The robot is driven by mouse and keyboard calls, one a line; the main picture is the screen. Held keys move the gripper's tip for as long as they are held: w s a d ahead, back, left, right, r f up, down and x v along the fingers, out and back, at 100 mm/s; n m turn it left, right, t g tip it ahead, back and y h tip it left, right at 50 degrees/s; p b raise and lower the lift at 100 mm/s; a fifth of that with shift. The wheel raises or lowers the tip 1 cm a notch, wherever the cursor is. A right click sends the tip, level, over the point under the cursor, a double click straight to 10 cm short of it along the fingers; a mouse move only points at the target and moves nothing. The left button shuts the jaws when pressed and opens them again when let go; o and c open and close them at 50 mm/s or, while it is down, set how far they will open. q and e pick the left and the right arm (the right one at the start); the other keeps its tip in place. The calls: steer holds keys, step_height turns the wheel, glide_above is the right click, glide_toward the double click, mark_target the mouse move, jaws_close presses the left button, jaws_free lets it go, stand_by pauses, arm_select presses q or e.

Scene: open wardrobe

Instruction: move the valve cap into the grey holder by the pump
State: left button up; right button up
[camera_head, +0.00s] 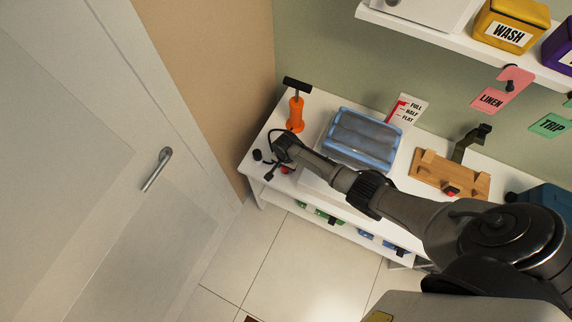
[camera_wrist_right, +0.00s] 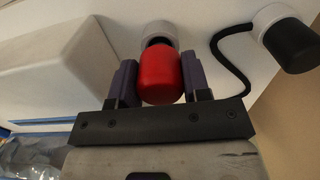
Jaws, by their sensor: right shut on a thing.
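The red valve cap (camera_wrist_right: 160,75) is between the two fingers of my right gripper (camera_wrist_right: 154,82), which is shut on it. In the head view the cap (camera_head: 286,170) shows as a small red spot at my right gripper (camera_head: 279,171), low over the left end of the white bench. A light grey round holder (camera_wrist_right: 158,34) with a dark opening is just beyond the cap in the wrist view; the cap hides part of it. I cannot tell whether they touch. The orange pump (camera_head: 295,114) with a black handle stands upright behind my gripper. My left gripper is not in view.
A black hose end (camera_wrist_right: 290,45) sits at a second light round mount beside the cap. A blue clear bag (camera_head: 362,138) lies right of my gripper. A wooden board (camera_head: 440,174) with a red knob is farther right. A white door (camera_head: 90,170) is at left.

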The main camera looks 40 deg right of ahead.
steer(key=shift+f+b, duration=0.6)
steer(key=shift+f, duration=0.4)
steer(key=o, duration=1.1)
step_height(320, 180, up, 12)
steer(key=p, duration=0.3)
steer(key=shift+r+p, duration=0.15)
steer(key=shift+p, duration=0.25)
steer(key=shift+r, duration=0.75)
